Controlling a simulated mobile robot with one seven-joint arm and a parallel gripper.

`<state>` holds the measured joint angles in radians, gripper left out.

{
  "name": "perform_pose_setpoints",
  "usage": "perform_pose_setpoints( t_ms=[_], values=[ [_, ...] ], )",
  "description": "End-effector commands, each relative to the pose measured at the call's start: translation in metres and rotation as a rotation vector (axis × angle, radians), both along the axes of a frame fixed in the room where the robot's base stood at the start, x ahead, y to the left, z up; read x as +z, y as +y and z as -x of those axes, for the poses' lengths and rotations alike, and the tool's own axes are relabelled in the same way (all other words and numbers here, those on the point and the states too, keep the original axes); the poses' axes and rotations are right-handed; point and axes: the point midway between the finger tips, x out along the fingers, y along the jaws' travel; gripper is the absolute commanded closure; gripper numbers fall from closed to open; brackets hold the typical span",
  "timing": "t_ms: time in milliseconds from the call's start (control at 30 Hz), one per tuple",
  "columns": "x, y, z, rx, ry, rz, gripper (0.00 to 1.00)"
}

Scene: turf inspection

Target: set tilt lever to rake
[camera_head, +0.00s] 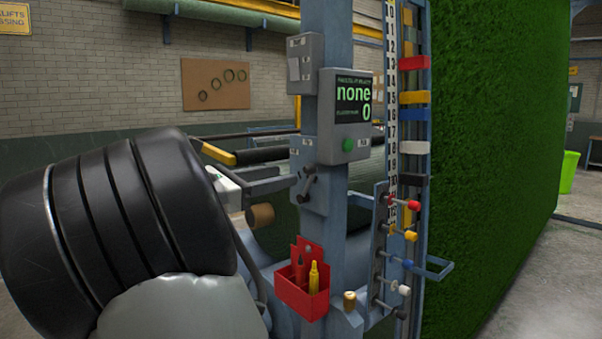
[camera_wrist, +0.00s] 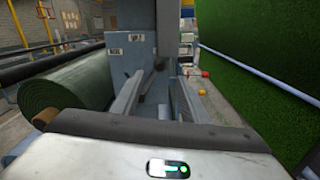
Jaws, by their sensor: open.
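The tilt lever (camera_head: 306,186) is a short dark handle on a grey labelled box (camera_head: 298,150) on the blue-grey post. In the head view it slants, its lower end toward the left. The label words are too small to read.
A display (camera_head: 353,107) reading "none 0" with a green button sits above. A red holder (camera_head: 302,288) with a yellow tool hangs below. Coloured pegs (camera_head: 404,232) and a blue bracket stand right. A turf roll (camera_wrist: 65,100) lies left; a turf wall (camera_head: 500,150) rises right.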

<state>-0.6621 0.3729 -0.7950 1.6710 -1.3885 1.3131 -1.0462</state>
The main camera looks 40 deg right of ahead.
Motion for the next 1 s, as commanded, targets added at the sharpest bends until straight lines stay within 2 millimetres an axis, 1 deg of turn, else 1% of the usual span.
perform_pose_setpoints(
  t_ms=[33,100,200,333,500,800,967,1000],
  values=[
    [0.000,-0.013,0.000,-0.005,0.000,0.001,0.60],
    [0.000,-0.028,-0.001,-0.005,0.000,0.000,0.60],
    [0.000,-0.046,-0.002,-0.004,0.000,0.000,0.60],
    [0.000,-0.064,-0.004,-0.003,0.000,0.001,0.60],
    [0.000,-0.075,-0.006,-0.001,-0.001,0.000,0.60],
    [0.000,-0.077,-0.006,0.000,-0.001,-0.001,0.60],
    [0.000,-0.077,-0.006,0.000,-0.001,-0.001,0.87],
    [0.000,-0.077,-0.006,0.000,-0.001,-0.001,0.93]
  ],
)
